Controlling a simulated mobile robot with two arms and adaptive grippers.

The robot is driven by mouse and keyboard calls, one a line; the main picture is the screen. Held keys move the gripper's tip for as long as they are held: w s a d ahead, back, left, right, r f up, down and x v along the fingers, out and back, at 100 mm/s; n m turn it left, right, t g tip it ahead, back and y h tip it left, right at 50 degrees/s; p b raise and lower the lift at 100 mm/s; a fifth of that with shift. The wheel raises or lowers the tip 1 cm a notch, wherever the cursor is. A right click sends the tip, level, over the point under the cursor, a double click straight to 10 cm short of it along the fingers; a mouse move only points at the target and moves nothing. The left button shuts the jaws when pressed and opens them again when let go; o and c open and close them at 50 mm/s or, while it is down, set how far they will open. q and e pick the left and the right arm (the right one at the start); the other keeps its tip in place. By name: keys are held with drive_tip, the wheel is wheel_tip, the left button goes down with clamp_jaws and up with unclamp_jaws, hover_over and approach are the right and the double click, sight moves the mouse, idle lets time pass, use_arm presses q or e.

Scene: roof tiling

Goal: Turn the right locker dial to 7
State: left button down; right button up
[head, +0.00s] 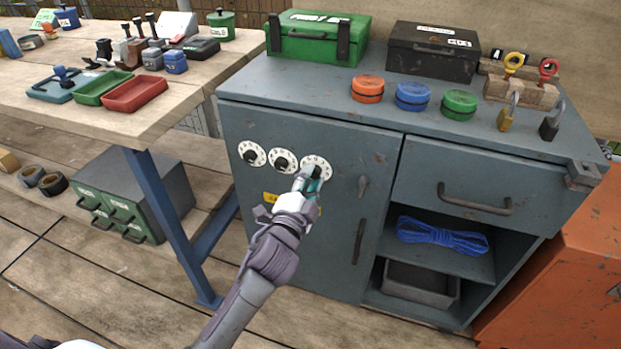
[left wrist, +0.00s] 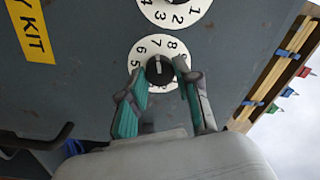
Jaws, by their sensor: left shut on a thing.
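The right locker dial (head: 317,163) is a white numbered disc with a black knob, the rightmost of three dials on the grey cabinet door (head: 300,230). My left gripper (head: 313,178) is at this dial and hides its lower part. In the left wrist view my left gripper (left wrist: 161,72) is shut on the dial's black knob (left wrist: 159,71), one finger on each side. The dial face (left wrist: 157,46) shows numbers 5 to 9 there. The knob's pale mark points up the picture, roughly between 7 and 8; its exact setting is unclear. My right gripper is not in view.
The middle dial (head: 283,161) and left dial (head: 252,153) sit close beside it. A wooden workbench (head: 190,85) with trays stands at the left.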

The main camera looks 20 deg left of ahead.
use_arm(q)
drive_tip(key=c, duration=0.8)
unclamp_jaws()
drive_tip(key=shift+s, duration=0.1)
drive_tip(key=s, duration=1.2)
drive_tip(key=shift+a+f, duration=0.2)
drive_tip(key=shift+f, duration=0.05)
drive_tip(key=shift+w, duration=0.1)
